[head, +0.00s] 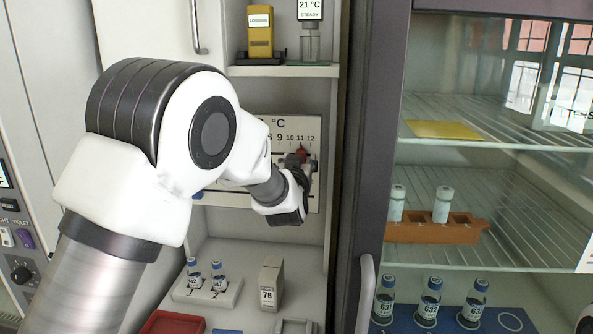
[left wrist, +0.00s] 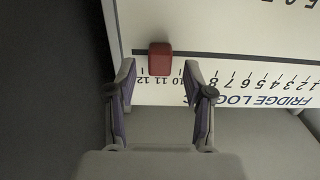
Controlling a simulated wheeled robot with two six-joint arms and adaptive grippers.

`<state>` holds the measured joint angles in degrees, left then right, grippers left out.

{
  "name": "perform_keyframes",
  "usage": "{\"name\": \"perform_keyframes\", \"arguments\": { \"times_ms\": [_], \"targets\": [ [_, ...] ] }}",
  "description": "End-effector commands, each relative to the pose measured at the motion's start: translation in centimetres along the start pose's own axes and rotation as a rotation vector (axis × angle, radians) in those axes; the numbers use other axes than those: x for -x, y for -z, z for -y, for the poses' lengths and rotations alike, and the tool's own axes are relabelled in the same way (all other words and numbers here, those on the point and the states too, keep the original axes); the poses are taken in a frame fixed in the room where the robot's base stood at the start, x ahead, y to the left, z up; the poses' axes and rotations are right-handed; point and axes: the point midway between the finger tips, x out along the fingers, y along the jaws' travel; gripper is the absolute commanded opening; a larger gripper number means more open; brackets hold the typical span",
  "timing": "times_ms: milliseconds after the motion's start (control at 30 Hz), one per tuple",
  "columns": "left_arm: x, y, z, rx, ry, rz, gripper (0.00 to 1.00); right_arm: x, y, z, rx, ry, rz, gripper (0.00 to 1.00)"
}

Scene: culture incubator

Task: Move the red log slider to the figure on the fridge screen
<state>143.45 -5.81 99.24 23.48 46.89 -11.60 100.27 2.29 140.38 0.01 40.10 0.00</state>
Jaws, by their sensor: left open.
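The red log slider (head: 302,152) sits near the 11 mark on the white scale panel (head: 315,128). In the left wrist view, the slider (left wrist: 160,58) lies on a dark slot beside the 11. The panel (left wrist: 230,40) appears upside down there, lettered "FRIDGE LO". My left gripper (left wrist: 159,72) is open, with its fingertips on either side of the slider; contact cannot be told. In the head view my left gripper (head: 297,180) is at the panel's right end, and my arm hides its left part. A small screen (head: 310,10) reads "21 °C STEADY"; I cannot tell whether it is the fridge's.
A yellow device (head: 260,35) stands on the upper shelf. Below the panel are a vial holder (head: 205,292), a grey box (head: 270,284) and a red tray (head: 172,322). A glass-fronted cabinet (head: 373,140) at right holds racks of vials.

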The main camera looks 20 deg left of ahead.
Motion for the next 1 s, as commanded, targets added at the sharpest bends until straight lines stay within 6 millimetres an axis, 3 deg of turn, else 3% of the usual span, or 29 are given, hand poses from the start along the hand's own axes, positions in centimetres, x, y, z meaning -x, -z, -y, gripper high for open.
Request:
{"name": "perform_keyframes", "arguments": {
  "times_ms": [200, 400, 1000],
  "targets": [
    [5.7, 0.0, -0.1, -0.005, -0.002, 0.001, 0.52, 0.0, 0.0, 0.0, 0.0, 0.0, 0.0, 0.0],
    [9.0, -0.1, -0.1, -0.003, -0.001, 0.001, 0.52, 0.0, 0.0, 0.0, 0.0, 0.0, 0.0, 0.0],
    [9.5, -0.2, -0.1, -0.001, 0.0, 0.002, 0.52, 0.0, 0.0, 0.0, 0.0, 0.0, 0.0, 0.0]
  ]
}}
